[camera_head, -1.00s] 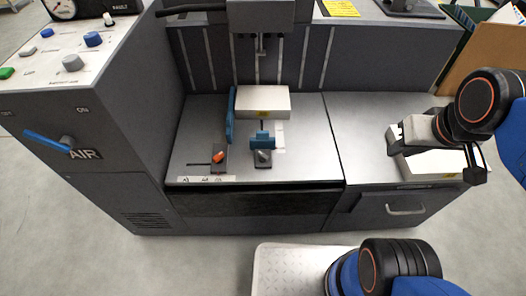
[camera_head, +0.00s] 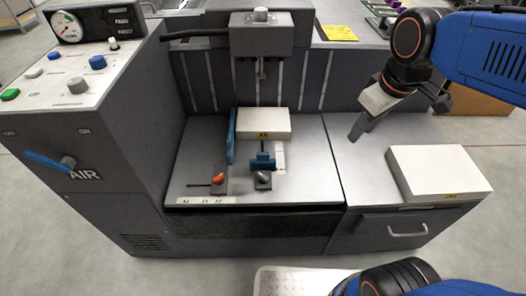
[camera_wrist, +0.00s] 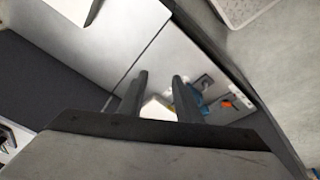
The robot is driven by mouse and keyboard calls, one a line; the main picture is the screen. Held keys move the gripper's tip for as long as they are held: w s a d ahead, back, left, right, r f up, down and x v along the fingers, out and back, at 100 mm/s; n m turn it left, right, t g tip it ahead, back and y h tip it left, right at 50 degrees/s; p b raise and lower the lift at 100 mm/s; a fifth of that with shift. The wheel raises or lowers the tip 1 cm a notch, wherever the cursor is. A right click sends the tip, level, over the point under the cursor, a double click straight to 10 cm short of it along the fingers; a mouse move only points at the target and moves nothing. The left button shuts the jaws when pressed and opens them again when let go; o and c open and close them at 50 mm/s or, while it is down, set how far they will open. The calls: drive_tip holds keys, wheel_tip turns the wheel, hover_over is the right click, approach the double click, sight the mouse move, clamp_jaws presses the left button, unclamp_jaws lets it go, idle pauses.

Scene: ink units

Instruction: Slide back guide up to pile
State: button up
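The white pile (camera_head: 263,124) lies on the metal feed table, its left end beside a tall blue side guide (camera_head: 231,137). A blue guide block with a grey knob, which I take as the back guide (camera_head: 262,161), stands on the near side of the pile with a small gap between them. My gripper (camera_head: 358,132) is above the right-hand table, to the right of the pile and guide. In the wrist view its two fingers (camera_wrist: 159,97) are apart with nothing held. Part of the pile (camera_wrist: 155,109) shows beyond them; the blue guides are partly hidden behind a finger.
An orange lever (camera_head: 218,178) sits on a dark base left of the back guide. A second white stack (camera_head: 438,172) lies on the right-hand table. A grey head unit (camera_head: 262,38) stands over the pile's back. An air lever (camera_head: 50,161) is at left.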

drive_tip(key=w+a+n+g, duration=0.1)
drive_tip(key=w+a+n, duration=0.2)
drive_tip(key=a, duration=0.4)
drive_tip(key=w+a+n+g, duration=0.1)
drive_tip(key=w+a+n, duration=0.3)
drive_tip(key=a, duration=0.2)
drive_tip(key=n, duration=0.5)
approach(263, 153)
drive_tip(key=shift+g+h, duration=0.4)
drive_tip(key=f, duration=0.9)
drive_tip(key=shift+w+a, duration=0.35)
clamp_jaws()
